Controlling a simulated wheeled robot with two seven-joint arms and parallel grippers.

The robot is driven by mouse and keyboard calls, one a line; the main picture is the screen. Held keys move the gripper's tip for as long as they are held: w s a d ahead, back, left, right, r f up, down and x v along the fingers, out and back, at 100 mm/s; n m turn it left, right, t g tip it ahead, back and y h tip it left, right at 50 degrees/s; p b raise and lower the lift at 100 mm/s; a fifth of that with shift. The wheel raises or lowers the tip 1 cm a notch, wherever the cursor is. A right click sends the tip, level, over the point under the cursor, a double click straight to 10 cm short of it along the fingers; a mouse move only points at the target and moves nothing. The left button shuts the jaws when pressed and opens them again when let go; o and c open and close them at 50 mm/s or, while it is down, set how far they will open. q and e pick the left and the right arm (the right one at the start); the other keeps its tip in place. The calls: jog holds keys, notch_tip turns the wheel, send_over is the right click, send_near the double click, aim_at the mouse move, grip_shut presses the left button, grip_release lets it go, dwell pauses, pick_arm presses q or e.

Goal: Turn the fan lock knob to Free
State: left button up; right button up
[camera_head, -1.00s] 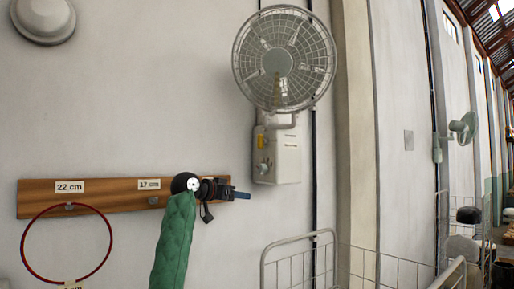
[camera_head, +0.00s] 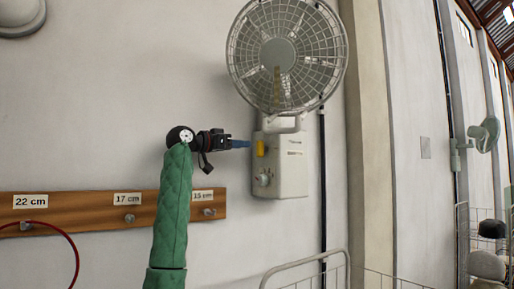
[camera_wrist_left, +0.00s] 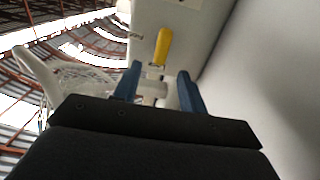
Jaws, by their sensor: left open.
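A wall fan (camera_head: 287,50) hangs above a pale control box (camera_head: 290,165). A yellow knob (camera_head: 260,148) is on the box's left part, and a pale round knob (camera_head: 263,179) is below it. The labels are too small to read. My left gripper (camera_head: 244,144) is open, its blue fingertips just left of the yellow knob. In the left wrist view the yellow knob (camera_wrist_left: 163,46) is just beyond the gap between the open fingers (camera_wrist_left: 160,72); a pale fitting shows between them. Whether anything touches is unclear. My right gripper is out of view.
A wooden rail (camera_head: 88,208) with size labels and hooks runs along the wall below my arm, a red hoop (camera_head: 68,240) on it. A white metal frame (camera_head: 310,268) stands below the box. A second fan (camera_head: 484,135) is far right.

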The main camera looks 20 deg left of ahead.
aim_at(257, 147)
pick_arm(q)
jog(key=x, duration=0.2)
jog(key=p+x, duration=0.1)
jog(key=x, duration=0.2)
jog(key=shift+w+f, duration=0.25)
jog(key=shift+w, duration=0.15)
jog(key=shift+w+d+r+p, duration=0.2)
jog(key=shift+w+d+p, duration=0.05)
jog(key=shift+d+p, duration=0.25)
jog(key=shift+w+d, duration=0.1)
jog(key=shift+w, duration=0.05)
jog(key=shift+w+f, duration=0.2)
jog(key=shift+w, duration=0.1)
jog(key=shift+s+r, duration=0.1)
jog(key=shift+s, duration=0.05)
jog(key=c, duration=0.5)
grip_shut()
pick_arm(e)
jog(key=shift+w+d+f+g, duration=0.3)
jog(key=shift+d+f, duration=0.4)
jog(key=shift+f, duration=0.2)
